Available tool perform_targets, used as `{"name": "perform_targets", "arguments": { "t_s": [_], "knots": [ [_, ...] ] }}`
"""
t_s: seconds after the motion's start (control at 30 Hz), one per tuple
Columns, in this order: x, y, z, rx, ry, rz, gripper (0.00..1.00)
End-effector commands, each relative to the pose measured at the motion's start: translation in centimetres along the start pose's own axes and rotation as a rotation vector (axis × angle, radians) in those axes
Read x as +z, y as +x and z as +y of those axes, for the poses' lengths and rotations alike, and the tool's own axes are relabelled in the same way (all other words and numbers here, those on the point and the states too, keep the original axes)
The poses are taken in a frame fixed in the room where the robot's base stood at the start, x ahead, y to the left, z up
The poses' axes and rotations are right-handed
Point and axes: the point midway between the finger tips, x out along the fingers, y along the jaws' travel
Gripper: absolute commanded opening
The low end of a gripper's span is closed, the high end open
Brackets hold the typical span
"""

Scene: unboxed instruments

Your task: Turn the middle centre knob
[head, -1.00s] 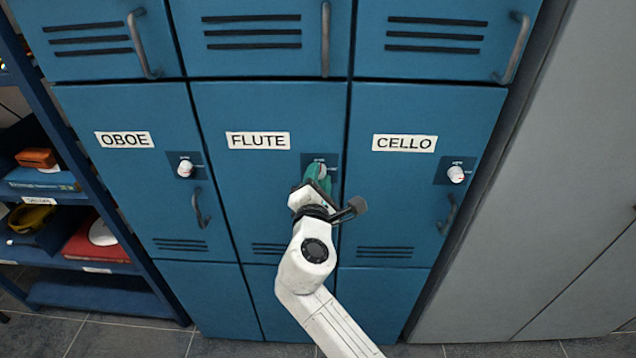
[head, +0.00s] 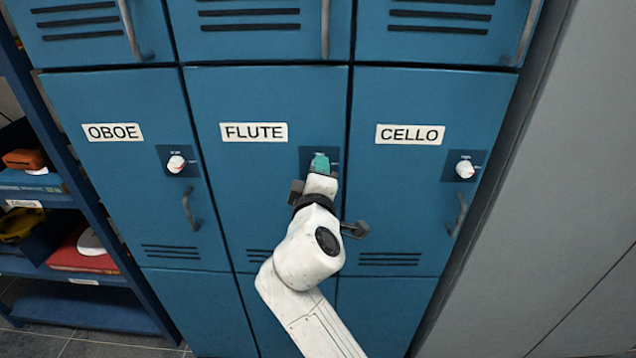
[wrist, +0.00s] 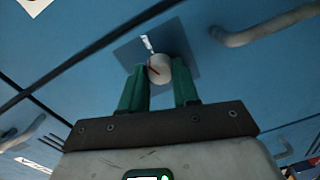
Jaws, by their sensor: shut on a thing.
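The middle centre knob is on the FLUTE locker door (head: 230,190), right of its label. In the wrist view the knob (wrist: 159,68) is round and white with a red mark, on a dark square plate (wrist: 176,42). My gripper (head: 320,163) is at this plate in the head view and hides the knob there. In the wrist view the green fingers of my gripper (wrist: 160,82) stand one on each side of the knob, shut on it. The red mark runs slantwise across the knob's face.
The OBOE door has a white knob (head: 176,164) and a handle (head: 190,210). The CELLO door has a white knob (head: 465,169) and a handle (head: 459,214). A shelf (head: 90,305) with items stands at the left. A plain grey panel (head: 570,200) is at the right.

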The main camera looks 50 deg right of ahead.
Motion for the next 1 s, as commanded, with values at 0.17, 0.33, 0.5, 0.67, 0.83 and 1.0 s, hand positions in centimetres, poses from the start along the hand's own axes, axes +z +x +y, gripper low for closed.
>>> {"name": "perform_targets", "arguments": {
  "t_s": [0.17,0.33,0.5,0.67,0.83,1.0],
  "knots": [
    [0.20,0.06,-0.43,-0.007,0.151,0.003,0.00],
    [0.20,0.04,-0.39,-0.011,0.264,0.008,0.00],
    [0.19,0.05,-0.32,-0.014,0.344,0.010,0.00],
    [0.18,0.05,-0.28,-0.016,0.388,0.012,0.00],
    [0.17,0.05,-0.24,-0.018,0.408,0.012,0.00],
    [0.17,0.05,-0.22,-0.018,0.411,0.012,0.00]
  ]
}}
